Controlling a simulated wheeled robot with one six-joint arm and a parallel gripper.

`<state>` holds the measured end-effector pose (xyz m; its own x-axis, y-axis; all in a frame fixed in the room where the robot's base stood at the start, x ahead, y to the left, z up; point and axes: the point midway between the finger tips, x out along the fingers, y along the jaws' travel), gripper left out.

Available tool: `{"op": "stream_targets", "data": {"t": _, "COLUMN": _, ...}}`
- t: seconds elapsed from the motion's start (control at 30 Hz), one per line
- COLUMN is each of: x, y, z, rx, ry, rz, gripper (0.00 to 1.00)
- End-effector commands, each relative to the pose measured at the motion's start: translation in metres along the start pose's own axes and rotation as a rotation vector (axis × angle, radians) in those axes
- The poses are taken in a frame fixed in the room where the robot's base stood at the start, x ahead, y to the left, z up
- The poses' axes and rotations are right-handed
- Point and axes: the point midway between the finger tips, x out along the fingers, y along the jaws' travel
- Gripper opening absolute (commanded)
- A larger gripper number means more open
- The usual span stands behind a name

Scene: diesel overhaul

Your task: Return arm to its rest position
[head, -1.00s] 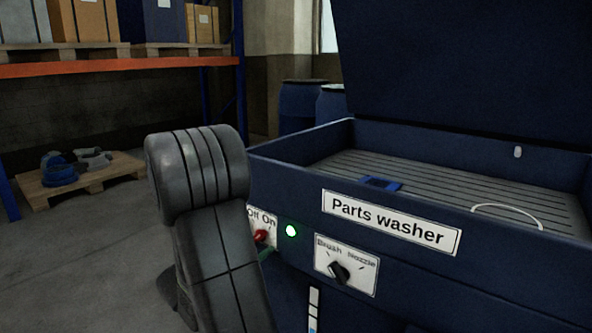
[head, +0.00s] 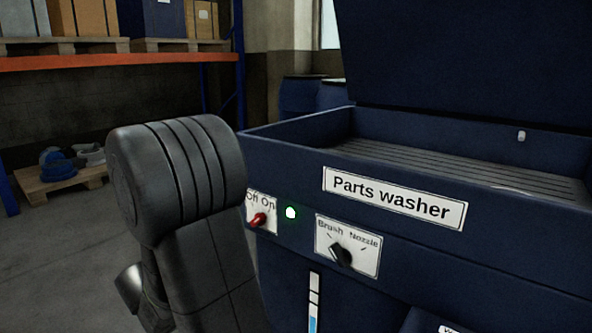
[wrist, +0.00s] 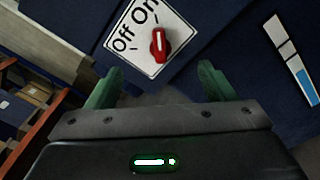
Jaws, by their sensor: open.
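My gripper (wrist: 157,88) shows in the wrist view with its two green fingers spread apart and nothing between them. Past the fingertips is the red Off/On switch (wrist: 158,45) on its white plate, on the front of the parts washer (head: 290,152). The fingers do not touch the switch. In the head view, the red switch (head: 258,219) stands just right of my arm, and the green lamp (head: 291,212) beside it is lit. My arm fills the lower left of the head view and hides the gripper there.
The washer's lid (head: 460,60) is raised over its basin. A Brush/Nozzle knob (head: 341,255) is on the front panel. A pallet (head: 62,187) with parts lies on the floor at left, under an orange-beamed rack (head: 120,64). Blue drums (head: 299,98) stand behind. Some floor at left is clear.

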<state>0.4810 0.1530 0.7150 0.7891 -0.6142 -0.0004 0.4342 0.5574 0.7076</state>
Motion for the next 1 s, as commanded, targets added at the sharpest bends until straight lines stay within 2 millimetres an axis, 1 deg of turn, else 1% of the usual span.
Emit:
{"op": "stream_targets", "data": {"t": 0.03, "x": 0.008, "y": -0.001, "z": 0.001, "rx": 0.000, "ry": -0.003, "rz": -0.003, "gripper": 0.76}}
{"op": "stream_targets", "data": {"t": 0.27, "x": 0.038, "y": -0.001, "z": 0.001, "rx": 0.000, "ry": -0.004, "rz": -0.003, "gripper": 0.76}}
{"op": "stream_targets", "data": {"t": 0.5, "x": 0.072, "y": -0.001, "z": 0.001, "rx": 0.000, "ry": -0.004, "rz": -0.004, "gripper": 0.76}}
{"op": "stream_targets", "data": {"t": 0.7, "x": 0.071, "y": 0.004, "z": 0.003, "rx": -0.174, "ry": -0.001, "rz": -0.001, "gripper": 0.76}}
{"op": "stream_targets", "data": {"t": 1.0, "x": 0.071, "y": 0.004, "z": 0.003, "rx": -0.348, "ry": 0.000, "rz": -0.002, "gripper": 0.76}}
